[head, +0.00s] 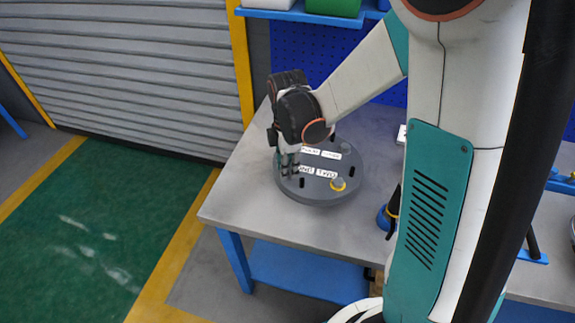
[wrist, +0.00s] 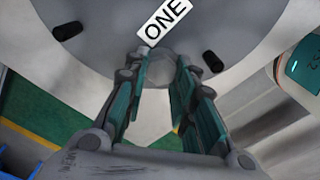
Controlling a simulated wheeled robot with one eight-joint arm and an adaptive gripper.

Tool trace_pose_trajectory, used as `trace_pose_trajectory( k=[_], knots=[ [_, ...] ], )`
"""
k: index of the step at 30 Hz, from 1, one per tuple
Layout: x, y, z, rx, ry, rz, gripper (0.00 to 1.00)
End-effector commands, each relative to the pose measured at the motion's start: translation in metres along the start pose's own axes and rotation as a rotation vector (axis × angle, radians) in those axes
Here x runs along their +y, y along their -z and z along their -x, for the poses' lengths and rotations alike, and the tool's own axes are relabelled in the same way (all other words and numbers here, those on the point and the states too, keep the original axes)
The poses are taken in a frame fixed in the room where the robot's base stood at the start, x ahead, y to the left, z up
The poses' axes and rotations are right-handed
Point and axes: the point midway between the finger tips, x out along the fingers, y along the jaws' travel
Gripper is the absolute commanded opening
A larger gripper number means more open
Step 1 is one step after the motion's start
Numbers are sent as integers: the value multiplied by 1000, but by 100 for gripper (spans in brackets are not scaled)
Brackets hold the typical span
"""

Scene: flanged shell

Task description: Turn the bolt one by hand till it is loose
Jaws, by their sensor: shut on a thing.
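The round grey flanged shell (head: 318,191) lies on the workbench in the head view, and its flange also shows in the wrist view (wrist: 105,25). The "ONE" label (wrist: 165,20) sits just beyond my fingertips. My gripper (wrist: 160,72) points down at the flange edge beside that label and also shows in the head view (head: 290,168). It is shut on bolt one (wrist: 160,66), a pale grey round head between the fingertips. In the head view my fingers hide bolt one. The "TWO" label (head: 327,173) is to the right, near bolt two (head: 338,185), which has a yellow ring.
Black pegs (wrist: 213,62) stand up from the flange on both sides of my fingers. A dark tool with a blue base (head: 385,217) stands right of the shell. The grey bench top (head: 240,205) is clear at the front left. A blue shelf (head: 300,15) is behind.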

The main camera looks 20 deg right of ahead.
Motion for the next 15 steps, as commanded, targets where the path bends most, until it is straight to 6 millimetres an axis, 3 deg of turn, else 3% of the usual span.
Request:
trace_pose_trajectory(
  k=[6,7,9,15],
  knots=[
    [-1,1,-1,1,2,0,1],
    [-1,1,-1,1,2,0,29],
    [-1,0,-1,1,2,0,45],
    [-1,0,0,1,1,-1,45]
  ],
)
